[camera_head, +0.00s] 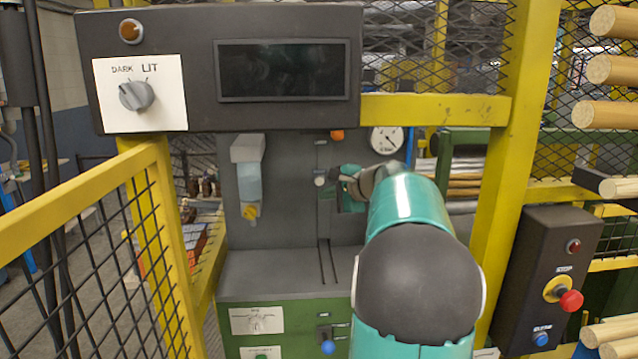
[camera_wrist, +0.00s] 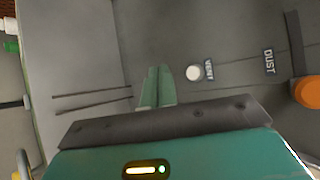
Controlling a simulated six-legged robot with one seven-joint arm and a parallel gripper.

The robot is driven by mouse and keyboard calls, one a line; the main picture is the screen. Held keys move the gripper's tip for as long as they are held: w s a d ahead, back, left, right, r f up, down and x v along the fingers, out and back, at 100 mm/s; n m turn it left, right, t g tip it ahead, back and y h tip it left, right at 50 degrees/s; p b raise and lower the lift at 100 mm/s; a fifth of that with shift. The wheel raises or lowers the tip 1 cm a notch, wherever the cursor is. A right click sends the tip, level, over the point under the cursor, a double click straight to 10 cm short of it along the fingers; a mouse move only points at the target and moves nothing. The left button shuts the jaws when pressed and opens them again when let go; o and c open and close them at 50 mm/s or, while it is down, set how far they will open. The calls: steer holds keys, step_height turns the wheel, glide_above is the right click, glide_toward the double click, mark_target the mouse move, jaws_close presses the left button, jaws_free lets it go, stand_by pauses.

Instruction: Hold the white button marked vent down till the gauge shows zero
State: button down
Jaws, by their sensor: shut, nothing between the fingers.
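The white vent button (camera_head: 320,180) is on the dark grey upright panel. In the wrist view the button (camera_wrist: 194,73) has a small VENT label (camera_wrist: 209,70) beside it. My gripper (camera_head: 337,190) is shut and empty in front of the panel, just right of the button in the head view. In the wrist view its fingertips (camera_wrist: 159,72) lie to the left of the button, with a gap between them. I cannot tell how far they are from the panel. The round white gauge (camera_head: 387,139) is above my arm; its needle slants, but the scale is too small to read.
An orange button (camera_wrist: 306,92) is beside the DUST label (camera_wrist: 269,62). A clear bottle unit (camera_head: 248,170) hangs left on the panel. A control box (camera_head: 268,66) overhangs above. Yellow mesh guards (camera_head: 150,220) flank the bay. A stop box (camera_head: 548,280) is at right.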

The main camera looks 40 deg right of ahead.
steer(key=w+d, duration=0.4)
steer(key=w, duration=0.1)
steer(key=shift+d, duration=0.15)
stand_by(2.0)
steer(key=shift+w+d, duration=0.2)
steer(key=shift+w, duration=0.1)
steer(key=shift+w+d, duration=0.2)
steer(key=shift+w, duration=0.05)
stand_by(0.7)
steer(key=shift+s, duration=0.1)
stand_by(2.3)
steer(key=shift+s+a, duration=0.5)
steer(key=shift+s+a, duration=1.6)
steer(key=shift+s, duration=0.3)
